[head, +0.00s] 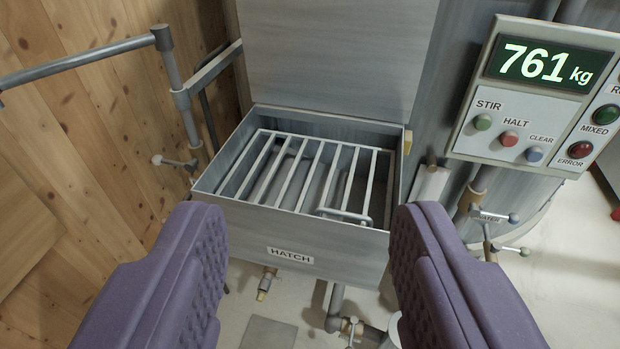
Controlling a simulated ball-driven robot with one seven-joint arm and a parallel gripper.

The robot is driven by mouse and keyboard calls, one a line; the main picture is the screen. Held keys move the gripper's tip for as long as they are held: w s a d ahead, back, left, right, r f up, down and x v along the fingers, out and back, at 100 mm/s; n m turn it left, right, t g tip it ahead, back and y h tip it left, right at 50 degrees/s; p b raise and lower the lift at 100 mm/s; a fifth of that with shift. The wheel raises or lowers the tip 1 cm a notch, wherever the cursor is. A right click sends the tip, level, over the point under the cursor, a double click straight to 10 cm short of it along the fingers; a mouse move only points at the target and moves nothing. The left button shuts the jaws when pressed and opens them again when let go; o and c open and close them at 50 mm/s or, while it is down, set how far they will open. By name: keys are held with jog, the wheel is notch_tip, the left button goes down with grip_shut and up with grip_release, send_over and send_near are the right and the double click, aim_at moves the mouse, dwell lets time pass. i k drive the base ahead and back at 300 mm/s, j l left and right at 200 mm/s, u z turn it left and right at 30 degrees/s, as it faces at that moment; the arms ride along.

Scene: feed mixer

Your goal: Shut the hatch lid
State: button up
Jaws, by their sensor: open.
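The hatch lid (335,50) is a grey metal panel standing up and open at the back of the hatch box (215,198). Its top edge is cut off by the picture. The hatch box is labelled HATCH on its front, and its opening shows a grate (330,152) of several bars with a small handle (345,214) at the front. My gripper (308,250) is open and empty, its two purple padded fingers apart in front of the hatch box. The fingers are nearer to the camera than the box. I cannot tell whether they touch it.
A control panel (540,130) reading 761 kg, with several buttons, stands on the right. A grey handrail (90,65) and a wooden wall (60,150) are on the left. Pipes with valves (340,305) are below the hatch box. The space above the grate is clear.

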aim_at(359, 58)
jog(key=i+j, duration=0.1)
jog(key=i, duration=0.85)
jog(key=i+j+z, duration=0.15)
jog(key=i, duration=0.8)
